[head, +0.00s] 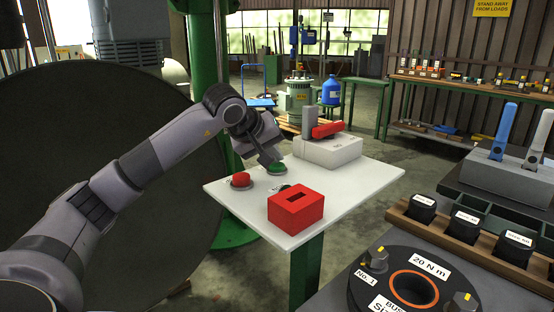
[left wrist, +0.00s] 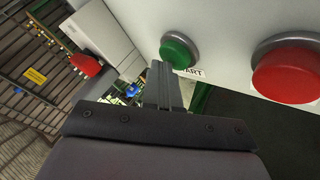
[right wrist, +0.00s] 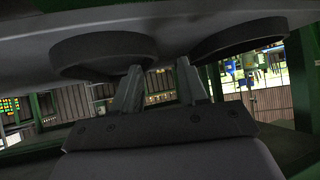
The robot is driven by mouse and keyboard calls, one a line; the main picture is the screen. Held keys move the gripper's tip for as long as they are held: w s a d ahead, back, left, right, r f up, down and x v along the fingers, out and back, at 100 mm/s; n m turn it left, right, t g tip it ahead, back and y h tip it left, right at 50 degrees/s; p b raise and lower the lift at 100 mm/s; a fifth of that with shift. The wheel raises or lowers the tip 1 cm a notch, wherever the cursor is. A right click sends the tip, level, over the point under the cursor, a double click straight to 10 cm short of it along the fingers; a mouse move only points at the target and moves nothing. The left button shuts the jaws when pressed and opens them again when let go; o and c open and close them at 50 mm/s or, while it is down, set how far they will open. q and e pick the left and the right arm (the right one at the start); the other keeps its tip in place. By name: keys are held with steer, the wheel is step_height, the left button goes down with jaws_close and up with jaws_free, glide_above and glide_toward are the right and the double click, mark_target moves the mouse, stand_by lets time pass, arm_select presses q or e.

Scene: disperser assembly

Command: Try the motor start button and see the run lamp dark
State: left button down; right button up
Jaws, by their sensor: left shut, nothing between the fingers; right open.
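The green start button (head: 277,168) sits on a white panel table (head: 352,190). It also shows in the left wrist view (left wrist: 178,50), above a label reading "ART", the rest hidden. My left gripper (head: 274,158) is shut and empty, its tips close by the green button; I cannot tell whether they touch it. In the left wrist view its fingers (left wrist: 163,75) are together just below the button. The red button (head: 240,180) is beside it. My right gripper (right wrist: 158,85) is open and empty under two dark round rings. I cannot make out a run lamp.
A red slotted box (head: 296,211) stands at the table's front. A grey box (head: 328,152) with a red handle (head: 327,129) stands behind. At right is a bench with a round "20 N m" fixture (head: 398,282) and labelled black parts (head: 466,224).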

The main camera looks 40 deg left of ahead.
mark_target(274, 165)
arm_select(q)
steer(key=shift+r+p, duration=0.65)
steer(key=shift+r, duration=0.2)
step_height(274, 165, up, 5)
steer(key=p, duration=0.5)
stand_by(0.6)
